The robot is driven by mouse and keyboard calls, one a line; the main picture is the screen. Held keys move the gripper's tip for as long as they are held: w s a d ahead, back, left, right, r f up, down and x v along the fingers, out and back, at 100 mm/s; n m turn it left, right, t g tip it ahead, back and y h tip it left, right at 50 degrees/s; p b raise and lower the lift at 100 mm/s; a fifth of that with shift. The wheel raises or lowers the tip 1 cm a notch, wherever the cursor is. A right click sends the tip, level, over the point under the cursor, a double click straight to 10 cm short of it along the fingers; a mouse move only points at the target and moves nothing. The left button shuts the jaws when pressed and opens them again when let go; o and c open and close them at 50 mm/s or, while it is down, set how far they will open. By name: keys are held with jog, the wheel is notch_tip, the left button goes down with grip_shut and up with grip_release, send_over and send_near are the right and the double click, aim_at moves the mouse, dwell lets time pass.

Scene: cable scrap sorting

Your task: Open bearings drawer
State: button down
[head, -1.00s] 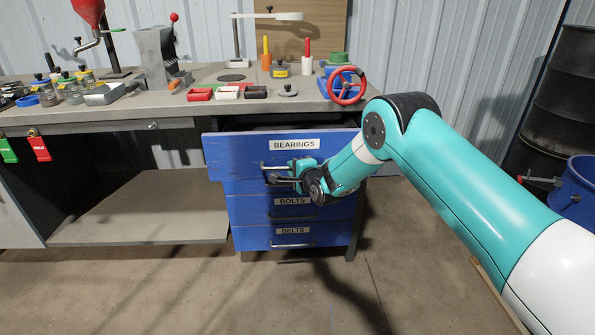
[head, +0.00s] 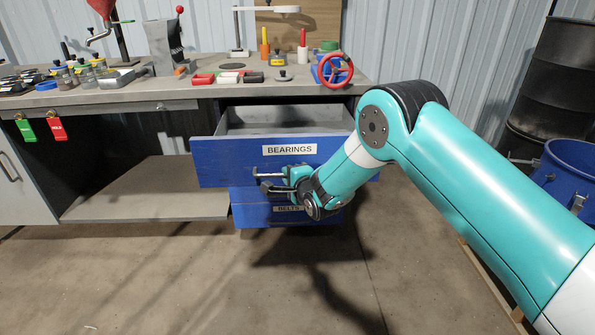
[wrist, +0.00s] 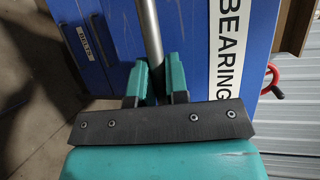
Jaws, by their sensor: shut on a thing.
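The blue bearings drawer (head: 225,165) is the top one in the bench, with a white BEARINGS label (head: 290,149). It stands pulled out, and its grey inside shows behind the front panel. My gripper (head: 283,182) is at the drawer front, below the label. In the wrist view my gripper (wrist: 156,82) has its two teal fingers shut around the metal bar handle (wrist: 149,30). The BEARINGS label also shows in the wrist view (wrist: 229,45). The far part of the handle's grip is hidden by the fingers.
The belts drawer (head: 250,213) is shut below; the bolts drawer is mostly hidden. The workbench top (head: 215,88) holds several tools and parts. A red handwheel (head: 335,70) sits at its right end. A blue barrel (head: 570,180) stands at right. The floor in front is clear.

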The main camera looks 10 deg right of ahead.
dwell(0.3)
jog(key=c, duration=1.1)
grip_release()
jog(key=shift+c, duration=0.2)
jog(key=b+v, duration=0.4)
jog(key=v, duration=1.3)
jog(key=shift+s+b, duration=0.2)
jog(key=shift+b, duration=0.2)
jog(key=shift+d+r, duration=0.1)
jog(key=shift+r, duration=0.05)
